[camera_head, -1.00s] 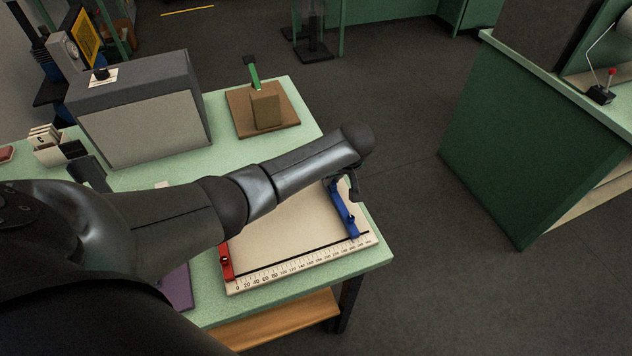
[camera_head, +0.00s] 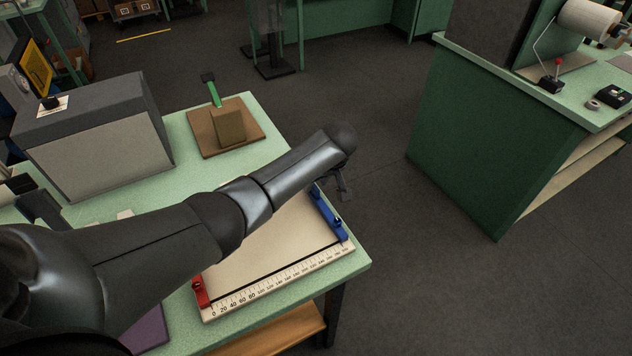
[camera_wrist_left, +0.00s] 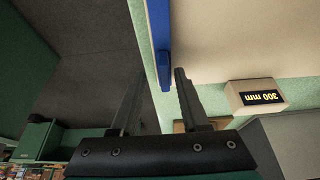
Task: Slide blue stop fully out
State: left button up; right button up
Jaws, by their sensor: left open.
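The blue stop (camera_head: 328,213) is a long bar across the right end of a cream measuring board (camera_head: 275,240). A black number scale runs along the board's front edge. In the head view my left gripper (camera_head: 344,188) is just right of the stop's far part, partly hidden by my forearm. In the left wrist view the open, empty fingers (camera_wrist_left: 157,75) point toward the blue stop (camera_wrist_left: 160,35), whose near end appears between their tips. I cannot tell their height relative to it. My right gripper is not in view.
A red stop (camera_head: 201,292) sits at the board's left end. A grey box (camera_head: 95,140) and a brown block on a wooden base (camera_head: 228,127) stand farther back. Floor lies open right of the table, before a green cabinet (camera_head: 495,130). A "300 mm" block (camera_wrist_left: 258,96) shows in the wrist view.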

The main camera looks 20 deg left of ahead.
aim_at(328, 210)
pick_arm(q)
jog(key=shift+s+d+r, duration=0.2)
jog(key=shift+r, duration=0.35)
jog(key=p+v, duration=0.3)
jog(key=v, duration=1.1)
